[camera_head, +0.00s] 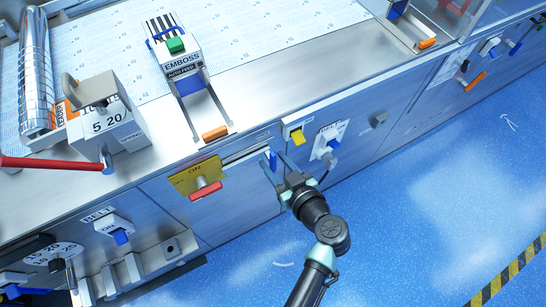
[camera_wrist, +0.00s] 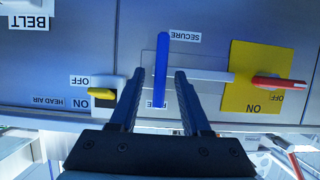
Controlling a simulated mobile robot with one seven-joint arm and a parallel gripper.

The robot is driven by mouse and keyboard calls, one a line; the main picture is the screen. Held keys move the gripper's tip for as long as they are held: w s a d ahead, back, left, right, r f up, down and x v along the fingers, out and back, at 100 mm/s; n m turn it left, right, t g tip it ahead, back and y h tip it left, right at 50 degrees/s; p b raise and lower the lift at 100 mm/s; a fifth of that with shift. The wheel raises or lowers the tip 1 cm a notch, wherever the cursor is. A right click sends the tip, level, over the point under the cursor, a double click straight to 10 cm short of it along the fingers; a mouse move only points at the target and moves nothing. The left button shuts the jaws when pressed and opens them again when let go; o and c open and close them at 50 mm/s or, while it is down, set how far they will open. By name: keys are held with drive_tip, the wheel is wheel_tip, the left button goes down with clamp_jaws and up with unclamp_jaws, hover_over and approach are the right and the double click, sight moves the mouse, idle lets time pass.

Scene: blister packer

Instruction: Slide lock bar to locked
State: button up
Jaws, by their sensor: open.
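The blue lock handle (camera_wrist: 161,65) stands out from the machine's front panel, at a pale bar (camera_wrist: 208,76). A SECURE label (camera_wrist: 185,36) is beside it, and a second label is partly hidden behind it, apparently FREE. The handle also shows in the head view (camera_head: 273,160). My gripper (camera_head: 277,165) is open, its two fingers on either side of the handle. In the wrist view a small gap shows on both sides, and I cannot see contact. The wrist view is upside down.
A yellow ON/OFF plate (camera_head: 187,178) with a red handle (camera_head: 205,191) is left of my gripper in the head view. A yellow head-air switch (camera_head: 297,137) and a belt switch (camera_head: 328,145) are to the right. Blue floor (camera_head: 430,200) in front is clear.

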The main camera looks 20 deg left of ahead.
drive_tip(key=shift+w+a+f, duration=0.25)
drive_tip(key=shift+w+a, duration=0.15)
drive_tip(key=shift+a, duration=0.15)
clamp_jaws()
idle(1.1)
